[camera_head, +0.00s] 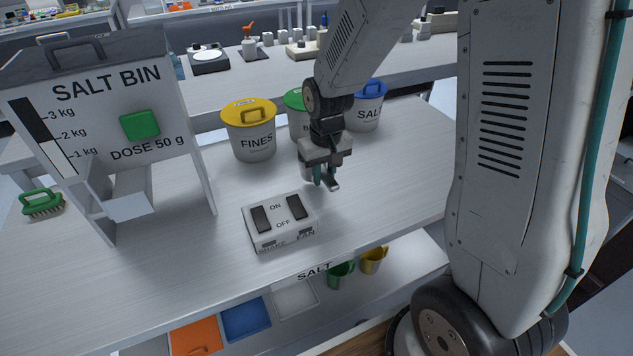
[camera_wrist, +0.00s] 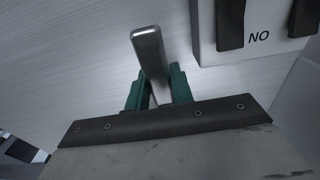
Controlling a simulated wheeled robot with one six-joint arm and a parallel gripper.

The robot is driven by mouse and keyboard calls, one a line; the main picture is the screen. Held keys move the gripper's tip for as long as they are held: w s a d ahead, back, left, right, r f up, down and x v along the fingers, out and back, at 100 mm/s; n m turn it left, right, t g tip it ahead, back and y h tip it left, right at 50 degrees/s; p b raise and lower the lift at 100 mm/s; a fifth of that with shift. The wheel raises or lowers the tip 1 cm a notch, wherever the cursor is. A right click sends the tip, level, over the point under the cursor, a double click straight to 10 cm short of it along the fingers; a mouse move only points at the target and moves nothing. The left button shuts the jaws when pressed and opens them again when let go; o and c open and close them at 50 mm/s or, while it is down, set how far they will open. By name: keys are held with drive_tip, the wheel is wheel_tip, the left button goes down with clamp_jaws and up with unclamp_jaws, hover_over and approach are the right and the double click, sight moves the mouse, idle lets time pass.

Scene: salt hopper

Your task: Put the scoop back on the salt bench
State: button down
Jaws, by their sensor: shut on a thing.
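My gripper (camera_head: 324,178) is above the salt bench (camera_head: 375,180), behind and to the right of the switch box. It is shut on the scoop, whose metal handle (camera_wrist: 150,52) shows between the green fingers in the wrist view. In the head view only a small metal part of the scoop (camera_head: 334,186) shows at the fingertips. The scoop's bowl is largely hidden by the gripper. I cannot tell whether the scoop touches the bench top.
The switch box (camera_head: 280,222) stands in front of my gripper. The FINES tub (camera_head: 252,135), a green-lidded tub (camera_head: 297,100) and the SALT tub (camera_head: 368,108) stand behind. The salt bin (camera_head: 100,110) and a green brush (camera_head: 42,204) are at left. Bench right of the gripper is clear.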

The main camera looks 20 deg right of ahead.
drive_tip(key=shift+w+a, duration=0.3)
drive_tip(key=shift+w, duration=0.1)
drive_tip(key=shift+w+a+f, duration=0.1)
drive_tip(key=shift+w+f, duration=0.05)
drive_tip(key=shift+f, duration=0.75)
drive_tip(key=shift+w+a+f, duration=0.1)
drive_tip(key=shift+w+f, duration=0.05)
drive_tip(key=shift+f, duration=0.75)
drive_tip(key=shift+f, duration=0.2)
drive_tip(key=c, duration=1.2)
unclamp_jaws()
